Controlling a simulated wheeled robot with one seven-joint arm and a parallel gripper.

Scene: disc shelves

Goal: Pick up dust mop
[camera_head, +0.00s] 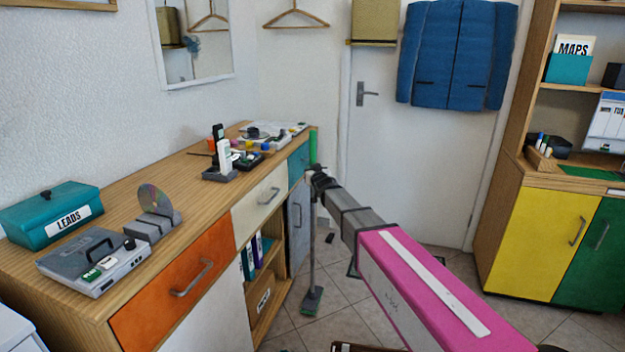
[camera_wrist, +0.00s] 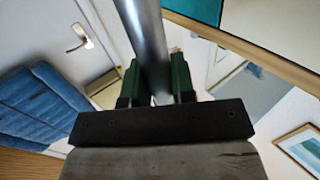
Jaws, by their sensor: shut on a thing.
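The dust mop has a thin grey pole (camera_head: 312,240), a green grip at its top and a flat green and grey head (camera_head: 312,300) at floor level. It stands roughly upright in front of the far end of the sideboard. I cannot tell whether the head touches the floor. My gripper (camera_head: 316,175) is shut on the pole just below the green grip. In the wrist view the pole (camera_wrist: 146,40) runs between the green fingers of my gripper (camera_wrist: 155,78). The fingers hide part of the pole.
The wooden sideboard (camera_head: 205,183) with orange, white and teal drawers runs along the left wall, close beside the mop. A white door (camera_head: 420,150) with a blue hanging piece (camera_head: 455,60) is behind. A yellow and green cabinet (camera_head: 540,240) stands right. Tiled floor (camera_head: 340,265) shows between.

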